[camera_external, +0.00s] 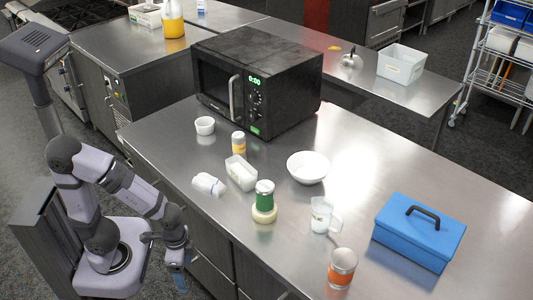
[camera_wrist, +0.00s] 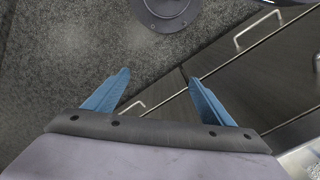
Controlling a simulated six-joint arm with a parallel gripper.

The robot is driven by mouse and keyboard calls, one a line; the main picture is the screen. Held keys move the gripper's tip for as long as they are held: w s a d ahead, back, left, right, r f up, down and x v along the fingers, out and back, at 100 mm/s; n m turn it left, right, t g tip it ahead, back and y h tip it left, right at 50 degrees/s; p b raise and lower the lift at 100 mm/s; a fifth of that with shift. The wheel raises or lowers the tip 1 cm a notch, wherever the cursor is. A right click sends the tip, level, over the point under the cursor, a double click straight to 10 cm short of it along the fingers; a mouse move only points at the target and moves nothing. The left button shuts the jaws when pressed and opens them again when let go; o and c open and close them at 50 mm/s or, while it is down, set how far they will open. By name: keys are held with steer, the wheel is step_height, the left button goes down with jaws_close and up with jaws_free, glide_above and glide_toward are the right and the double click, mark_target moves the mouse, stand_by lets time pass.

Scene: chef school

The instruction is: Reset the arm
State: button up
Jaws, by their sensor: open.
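My gripper (camera_external: 178,272) hangs low beside the front edge of the steel counter, close to my base, pointing down. In the wrist view, its two blue fingers (camera_wrist: 155,98) are spread apart with nothing between them. Below them are the grey floor and dark drawer fronts with metal handles. My arm is folded near the base in the external view.
The steel counter (camera_external: 440,186) holds a black microwave (camera_external: 285,88), a white bowl (camera_external: 308,167), a green-banded shaker (camera_external: 264,200), a clear jug (camera_external: 323,216), an orange-banded can (camera_external: 341,268) and a blue toolbox (camera_external: 418,238). Drawers (camera_wrist: 240,75) stand close to my gripper.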

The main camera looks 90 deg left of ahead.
step_height(320, 180, up, 11)
steer(key=p, duration=0.9)
steer(key=shift+r+p, duration=0.2)
steer(key=shift+p, duration=0.2)
